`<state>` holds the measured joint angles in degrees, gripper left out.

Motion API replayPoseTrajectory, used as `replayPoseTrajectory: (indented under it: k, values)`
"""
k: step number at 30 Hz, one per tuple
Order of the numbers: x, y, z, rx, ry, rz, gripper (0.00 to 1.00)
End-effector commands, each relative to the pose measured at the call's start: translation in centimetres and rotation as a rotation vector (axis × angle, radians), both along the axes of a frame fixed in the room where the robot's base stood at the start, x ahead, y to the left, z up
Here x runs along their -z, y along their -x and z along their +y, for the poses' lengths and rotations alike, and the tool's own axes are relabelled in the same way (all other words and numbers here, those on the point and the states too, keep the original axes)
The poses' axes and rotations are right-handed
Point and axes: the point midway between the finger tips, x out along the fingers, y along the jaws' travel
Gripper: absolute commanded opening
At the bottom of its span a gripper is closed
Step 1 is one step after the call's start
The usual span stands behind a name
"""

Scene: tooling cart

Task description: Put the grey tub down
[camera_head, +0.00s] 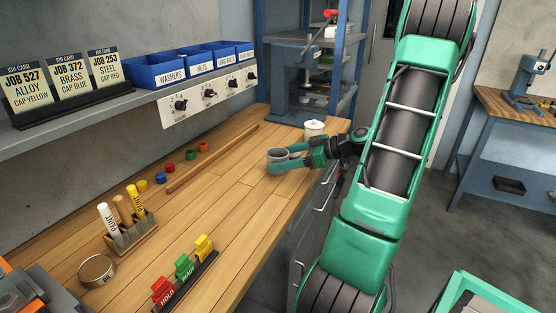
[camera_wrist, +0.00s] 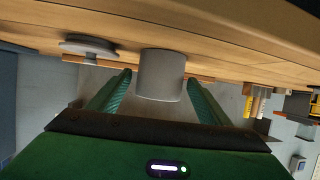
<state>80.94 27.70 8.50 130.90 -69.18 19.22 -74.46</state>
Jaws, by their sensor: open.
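The grey tub (camera_head: 276,155) is upright at the right part of the wooden bench (camera_head: 215,190). My gripper (camera_head: 280,158) is open, with one finger on each side of the tub. In the wrist view my gripper (camera_wrist: 159,82) shows a small gap beside the tub, clearer on the left. The tub appears to stand on the bench; its contact with the wood is partly hidden.
A wooden rod (camera_head: 212,158), coloured caps (camera_head: 169,167), a marker holder (camera_head: 131,236) and coloured tags (camera_head: 183,267) are farther left. The bench between the tub and tags is clear.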

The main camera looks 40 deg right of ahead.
Motion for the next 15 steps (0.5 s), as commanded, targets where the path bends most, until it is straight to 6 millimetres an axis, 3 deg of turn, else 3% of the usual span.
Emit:
replayPoseTrajectory:
  k: [9, 15]
  values:
    - [-2.4, 5.2, -2.9, 0.005, 0.003, 0.001, 0.72]
    - [-3.5, 7.6, -4.1, 0.003, 0.001, 0.001, 0.72]
